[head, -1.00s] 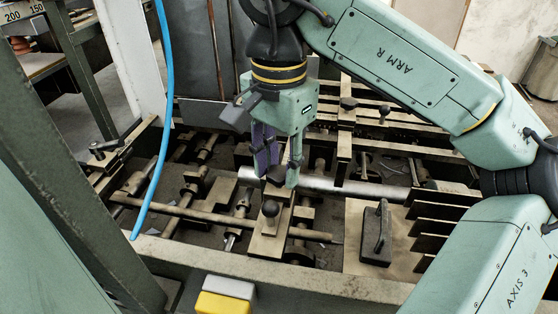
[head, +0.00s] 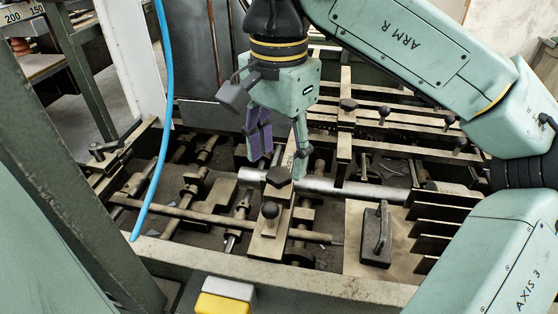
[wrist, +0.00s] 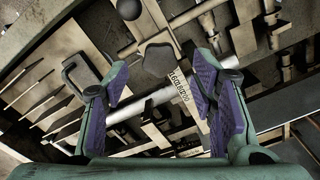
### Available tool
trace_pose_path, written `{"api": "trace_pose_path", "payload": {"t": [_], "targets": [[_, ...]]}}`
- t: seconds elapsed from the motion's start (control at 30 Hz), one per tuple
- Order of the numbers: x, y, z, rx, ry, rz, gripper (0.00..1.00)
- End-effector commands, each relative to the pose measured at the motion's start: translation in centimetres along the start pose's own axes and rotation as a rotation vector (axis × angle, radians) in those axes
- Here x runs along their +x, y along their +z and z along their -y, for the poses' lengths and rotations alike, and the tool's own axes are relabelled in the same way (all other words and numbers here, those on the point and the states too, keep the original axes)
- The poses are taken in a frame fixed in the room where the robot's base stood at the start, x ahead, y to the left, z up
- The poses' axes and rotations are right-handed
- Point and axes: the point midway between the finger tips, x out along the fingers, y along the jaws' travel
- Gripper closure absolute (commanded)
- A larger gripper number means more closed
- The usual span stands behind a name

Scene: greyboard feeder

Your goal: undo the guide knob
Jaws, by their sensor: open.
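A dark lobed knob (head: 278,176) sits on a flat metal guide bar (head: 265,240) in the machine bed. In the wrist view, the knob (wrist: 158,59) shows between and a little beyond my fingertips. My gripper (head: 279,166) is open above the knob, with its purple-padded fingers spread to either side. The wrist view shows my gripper (wrist: 160,78) empty, with a clear gap between each finger and the knob. A scale with printed numbers (wrist: 179,88) lies along the bar beside the knob. The knob's underside is hidden.
A round ball knob (head: 270,210) stands on the same bar, nearer the front. A silver shaft (head: 335,187) crosses behind the lobed knob. A dark block with a handle (head: 376,235) lies to the right. A blue hose (head: 163,120) hangs at left.

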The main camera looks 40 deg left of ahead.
Motion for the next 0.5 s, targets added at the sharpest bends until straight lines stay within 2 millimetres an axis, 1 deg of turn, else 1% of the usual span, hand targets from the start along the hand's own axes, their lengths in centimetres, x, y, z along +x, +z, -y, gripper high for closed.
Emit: {"api": "trace_pose_path", "payload": {"t": [0.03,0.1,0.2,0.33,0.5], "targets": [[-1.0,-0.1,0.0,0.005,0.0,-0.004,0.48],[-2.2,-0.1,0.0,0.005,0.0,-0.004,0.48],[-3.5,-0.1,0.0,0.004,0.001,-0.003,0.48],[-4.6,0.0,0.0,0.002,0.001,-0.001,0.48],[-4.9,0.0,0.0,0.0,0.0,0.0,0.48]]}}
